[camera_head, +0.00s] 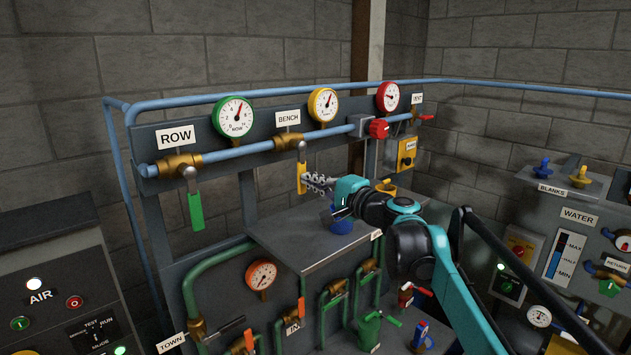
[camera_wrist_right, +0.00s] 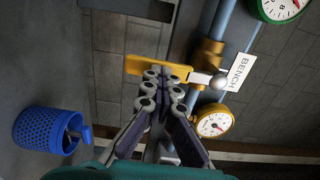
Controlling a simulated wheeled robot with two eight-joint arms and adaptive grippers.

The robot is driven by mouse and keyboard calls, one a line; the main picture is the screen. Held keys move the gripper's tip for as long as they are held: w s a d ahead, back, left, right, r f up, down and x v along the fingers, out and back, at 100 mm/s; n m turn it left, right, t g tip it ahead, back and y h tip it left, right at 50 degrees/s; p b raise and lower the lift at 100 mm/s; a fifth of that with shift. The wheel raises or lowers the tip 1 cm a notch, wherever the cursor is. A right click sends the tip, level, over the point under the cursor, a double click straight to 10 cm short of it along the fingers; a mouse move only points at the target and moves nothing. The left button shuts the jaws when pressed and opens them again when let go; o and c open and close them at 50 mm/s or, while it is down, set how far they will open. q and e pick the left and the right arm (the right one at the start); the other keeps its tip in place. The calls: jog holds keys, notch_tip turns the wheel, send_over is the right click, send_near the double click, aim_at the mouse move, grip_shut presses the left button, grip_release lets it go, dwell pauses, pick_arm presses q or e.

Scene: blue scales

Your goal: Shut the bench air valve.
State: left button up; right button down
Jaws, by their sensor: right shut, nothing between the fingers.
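The bench air valve is on the blue pipe by the BENCH label (camera_head: 289,118). Its yellow handle (camera_head: 301,176) hangs straight down, across the line of the pipe. The handle also shows in the wrist view (camera_wrist_right: 140,65). My right gripper (camera_head: 314,182) is shut and empty, its fingertips right at the handle's right side in the head view. In the wrist view the fingertips (camera_wrist_right: 162,80) overlap the handle's edge; I cannot tell whether they touch. The yellow-rimmed gauge (camera_head: 323,104) sits above the valve. My left gripper is not in view.
The ROW valve's green handle (camera_head: 195,211) hangs to the left. A red knob (camera_head: 379,129) is on the pipe to the right. Below is a grey shelf (camera_head: 300,250) with a blue mesh cup (camera_wrist_right: 45,131) on it. Several more valves and pipes fill the lower panel.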

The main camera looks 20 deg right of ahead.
jog(key=shift+a, duration=0.2)
jog(key=c, duration=1.3)
grip_release()
jog(key=o, duration=1.2)
jog(key=shift+w+a+f, duration=0.15)
jog(key=shift+w+a, duration=0.3)
jog(key=shift+w, duration=0.2)
jog(key=shift+c, duration=0.2)
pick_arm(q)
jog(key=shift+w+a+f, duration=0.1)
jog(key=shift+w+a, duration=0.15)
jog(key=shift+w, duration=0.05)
pick_arm(e)
jog(key=v, duration=1.2)
jog(key=shift+s+d, duration=0.25)
